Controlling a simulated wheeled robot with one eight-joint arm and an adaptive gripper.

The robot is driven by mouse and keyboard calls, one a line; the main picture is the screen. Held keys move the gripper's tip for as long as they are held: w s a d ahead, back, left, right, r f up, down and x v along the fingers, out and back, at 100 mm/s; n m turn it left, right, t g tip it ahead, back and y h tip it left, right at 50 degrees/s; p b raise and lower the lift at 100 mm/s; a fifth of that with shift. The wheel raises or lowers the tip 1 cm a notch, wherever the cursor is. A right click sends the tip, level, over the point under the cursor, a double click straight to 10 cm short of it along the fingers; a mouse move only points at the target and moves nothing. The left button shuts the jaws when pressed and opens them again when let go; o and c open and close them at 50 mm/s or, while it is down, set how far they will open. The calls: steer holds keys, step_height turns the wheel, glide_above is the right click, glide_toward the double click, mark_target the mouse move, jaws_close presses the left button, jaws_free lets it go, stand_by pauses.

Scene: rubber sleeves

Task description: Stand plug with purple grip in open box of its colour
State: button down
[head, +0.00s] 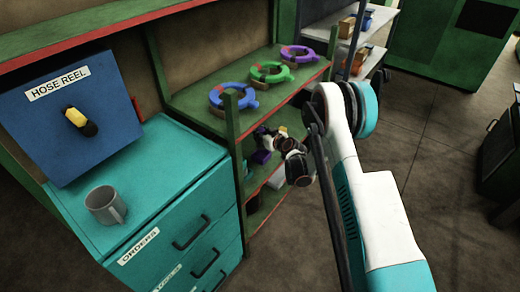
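A small purple thing (262,156) shows on the middle shelf level of the green rack, just beside my gripper; I cannot tell whether it is the plug's grip or a box. My gripper (264,134) reaches in under the rack's upper shelf. It is small and dark here, partly covered by my own wrist, and its fingers cannot be made out as open or shut. A small white-and-yellow patch (283,130) shows at the gripper; what it belongs to is unclear. No open box can be made out with certainty.
A green post (236,150) stands left of my gripper. A grey mug (105,205) stands on the teal cabinet (165,150).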

mark_target(261, 145)
step_height(261, 145, down, 7)
steer(key=shift+b, duration=1.15)
steer(key=shift+r, duration=0.1)
steer(key=c, duration=1.2)
jaws_free()
steer(key=shift+c, duration=0.2)
